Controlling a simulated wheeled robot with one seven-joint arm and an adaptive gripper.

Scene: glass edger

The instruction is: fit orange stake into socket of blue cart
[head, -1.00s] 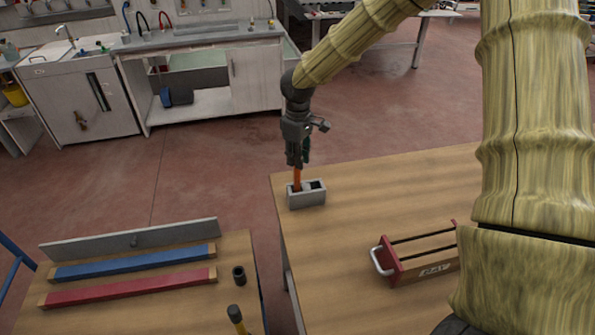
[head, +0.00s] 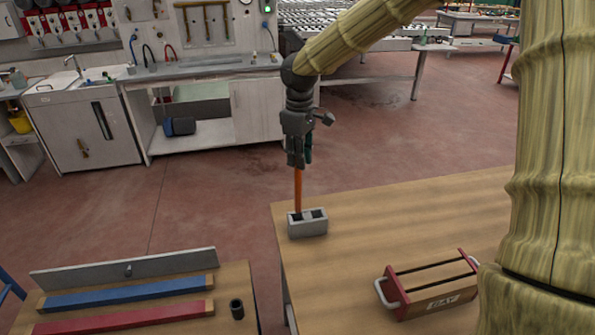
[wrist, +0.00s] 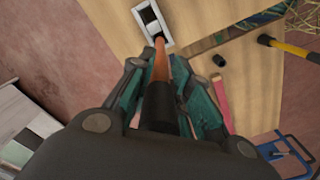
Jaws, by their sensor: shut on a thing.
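My gripper (head: 299,163) is shut on the orange stake (head: 298,190), which hangs upright below it. The stake also shows in the wrist view (wrist: 161,68), with a dark upper end between the fingers. The stake's lower end is at the left hole of a grey two-hole block (head: 308,226) on the wooden table. I cannot tell whether the tip is still inside the hole or just above it. A blue tubular frame, seemingly the blue cart (wrist: 285,150), shows at the lower right of the wrist view. Its socket cannot be made out.
A red-ended wooden carrier (head: 430,288) stands on the right of the table. A lower-left bench holds a blue bar (head: 130,293), a red bar (head: 125,318), a grey panel (head: 125,268) and a dark cup (head: 237,309). Open floor lies behind the table.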

